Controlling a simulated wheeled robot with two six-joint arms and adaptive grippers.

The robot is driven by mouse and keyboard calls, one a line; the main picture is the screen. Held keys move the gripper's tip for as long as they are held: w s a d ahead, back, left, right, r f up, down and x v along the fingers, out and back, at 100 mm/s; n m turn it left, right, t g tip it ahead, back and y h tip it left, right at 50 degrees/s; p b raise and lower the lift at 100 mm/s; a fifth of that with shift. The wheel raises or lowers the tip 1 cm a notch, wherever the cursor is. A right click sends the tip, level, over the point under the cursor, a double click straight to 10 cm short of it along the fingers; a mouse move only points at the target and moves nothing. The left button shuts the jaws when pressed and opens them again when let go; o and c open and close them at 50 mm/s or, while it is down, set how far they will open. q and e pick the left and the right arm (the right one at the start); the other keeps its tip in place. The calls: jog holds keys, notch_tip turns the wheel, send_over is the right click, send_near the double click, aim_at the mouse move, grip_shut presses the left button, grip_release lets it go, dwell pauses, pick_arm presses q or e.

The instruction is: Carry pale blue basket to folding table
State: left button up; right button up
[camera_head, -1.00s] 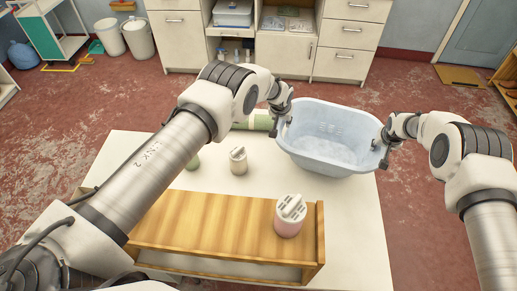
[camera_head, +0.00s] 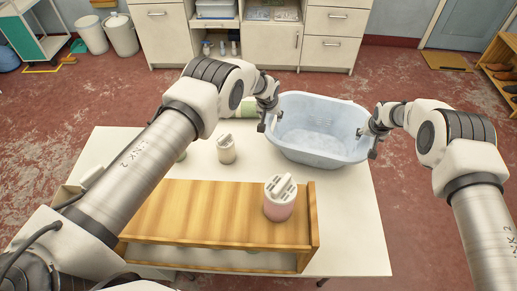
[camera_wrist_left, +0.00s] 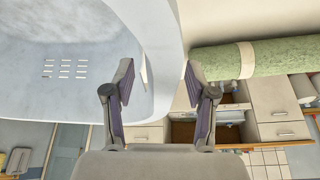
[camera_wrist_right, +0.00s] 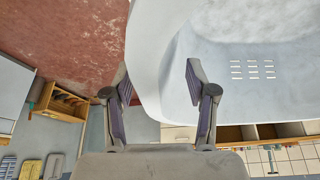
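The pale blue basket (camera_head: 318,150) is upright at the far right part of the white table (camera_head: 352,225), overlapping its right edge in the head view. It appears to rest on the tabletop, though its underside is hidden. My left gripper (camera_head: 269,119) is at its left rim and my right gripper (camera_head: 367,143) at its right rim. Each has one finger inside and one outside the rim, with the fingers spread wide. The rim runs between the fingers in the left wrist view (camera_wrist_left: 158,75) and the right wrist view (camera_wrist_right: 155,75). Firm contact is not clear.
A wooden shelf (camera_head: 190,212) stands along the table's near side with a pink-and-white container (camera_head: 280,198) on it. A cream bottle (camera_head: 226,150) and a green roll (camera_head: 247,108) are left of the basket. White cabinets (camera_head: 272,43) stand beyond open red floor.

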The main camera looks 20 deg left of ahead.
pick_arm(q)
jog(key=shift+s+d+r, duration=0.1)
jog(key=shift+s+r, duration=0.05)
jog(key=shift+r, duration=0.35)
jog(key=v, duration=1.1)
jog(key=shift+s, duration=0.15)
pick_arm(e)
jog(key=shift+s+r, duration=0.1)
jog(key=shift+r, duration=0.05)
jog(key=v, duration=1.2)
jog(key=shift+s+d, duration=0.1)
